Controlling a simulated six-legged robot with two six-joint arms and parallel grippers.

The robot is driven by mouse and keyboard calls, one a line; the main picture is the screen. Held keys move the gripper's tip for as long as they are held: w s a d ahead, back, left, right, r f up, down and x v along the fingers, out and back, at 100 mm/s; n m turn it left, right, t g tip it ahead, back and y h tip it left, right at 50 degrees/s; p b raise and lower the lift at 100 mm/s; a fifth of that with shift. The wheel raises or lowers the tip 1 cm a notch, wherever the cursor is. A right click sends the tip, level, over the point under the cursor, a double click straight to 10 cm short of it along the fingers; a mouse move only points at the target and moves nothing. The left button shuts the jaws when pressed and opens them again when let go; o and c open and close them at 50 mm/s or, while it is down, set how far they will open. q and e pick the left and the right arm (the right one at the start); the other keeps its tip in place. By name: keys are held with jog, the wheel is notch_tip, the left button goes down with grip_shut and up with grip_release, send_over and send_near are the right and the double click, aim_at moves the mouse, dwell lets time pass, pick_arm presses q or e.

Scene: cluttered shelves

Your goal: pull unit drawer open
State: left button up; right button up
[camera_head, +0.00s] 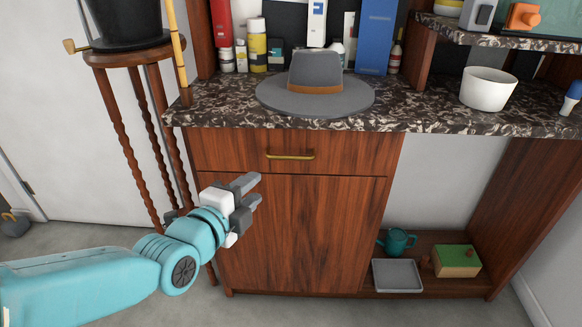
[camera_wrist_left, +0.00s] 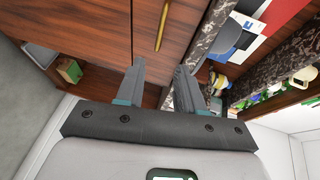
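The unit drawer (camera_head: 230,151) is a wide reddish-brown wooden front under the speckled stone top, and it looks shut. Its brass handle (camera_head: 290,155) is a horizontal bar at the middle of the front. In the left wrist view the handle (camera_wrist_left: 161,27) shows beyond the fingers, near the top of the picture. My left gripper (camera_head: 254,191) is in front of the unit, to the left of and below the handle and apart from it. Its two fingers, also seen in the left wrist view (camera_wrist_left: 160,85), are spread with nothing between them. My right gripper is not in view.
A cabinet door (camera_head: 300,235) lies below the drawer. A grey hat (camera_head: 315,84) sits on the stone top (camera_head: 420,118). A wooden stand (camera_head: 128,55) with a black pot is at left. A tray (camera_head: 397,276), teal pot (camera_head: 396,241) and green-topped box (camera_head: 457,261) sit on the low shelf.

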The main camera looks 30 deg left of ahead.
pick_arm(q)
jog(key=p, duration=0.5)
send_near(289, 159)
jog(key=b+x, duration=0.1)
jog(key=x, duration=0.8)
jog(key=shift+w, duration=0.1)
grip_shut()
